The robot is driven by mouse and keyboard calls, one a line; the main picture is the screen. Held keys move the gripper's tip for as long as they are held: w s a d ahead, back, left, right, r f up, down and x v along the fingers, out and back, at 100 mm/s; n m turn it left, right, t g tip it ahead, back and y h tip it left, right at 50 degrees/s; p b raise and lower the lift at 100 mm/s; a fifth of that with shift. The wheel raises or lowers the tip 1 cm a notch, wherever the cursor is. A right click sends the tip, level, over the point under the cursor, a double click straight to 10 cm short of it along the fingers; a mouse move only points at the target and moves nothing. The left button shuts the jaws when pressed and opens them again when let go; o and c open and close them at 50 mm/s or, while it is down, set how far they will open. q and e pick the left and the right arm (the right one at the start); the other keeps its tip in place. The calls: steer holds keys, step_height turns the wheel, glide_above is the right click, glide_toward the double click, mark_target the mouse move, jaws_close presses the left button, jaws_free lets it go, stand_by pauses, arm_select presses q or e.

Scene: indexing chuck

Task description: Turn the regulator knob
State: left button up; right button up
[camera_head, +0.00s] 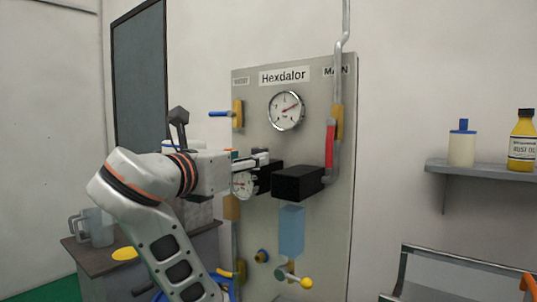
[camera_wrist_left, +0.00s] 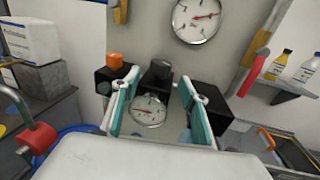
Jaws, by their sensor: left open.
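The regulator knob (camera_wrist_left: 160,72) is a dark round knob, seen in the left wrist view above a small white gauge (camera_wrist_left: 148,110). In that view my open left gripper (camera_wrist_left: 160,80) has its teal-padded fingers on either side of the knob and gauge. I cannot tell whether either pad touches the knob. In the head view my left gripper (camera_head: 262,160) reaches in from the left and hides the knob; the small gauge (camera_head: 243,184) shows just below its fingers. My right gripper is not in view.
Black housings flank the knob; the right one (camera_head: 300,183) has a blue bowl (camera_head: 291,230) below it. The grey panel (camera_head: 250,90) also carries a large gauge (camera_head: 286,110), a red-handled valve (camera_head: 330,145) and a yellow-ball lever (camera_head: 306,283). A shelf (camera_head: 490,170) holds bottles at right.

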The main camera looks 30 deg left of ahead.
mark_target(256, 153)
arm_select(q)
steer(key=shift+r, duration=0.25)
steer(key=w+b, duration=0.1)
steer(key=w, duration=0.4)
steer(key=shift+a+f+b, duration=0.1)
steer(key=shift+b, duration=0.2)
steer(key=shift+w+a, duration=0.1)
steer(key=shift+w, duration=0.75)
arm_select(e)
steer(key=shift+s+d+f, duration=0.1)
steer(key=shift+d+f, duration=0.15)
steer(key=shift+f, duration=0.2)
arm_select(q)
steer(key=c, duration=1.1)
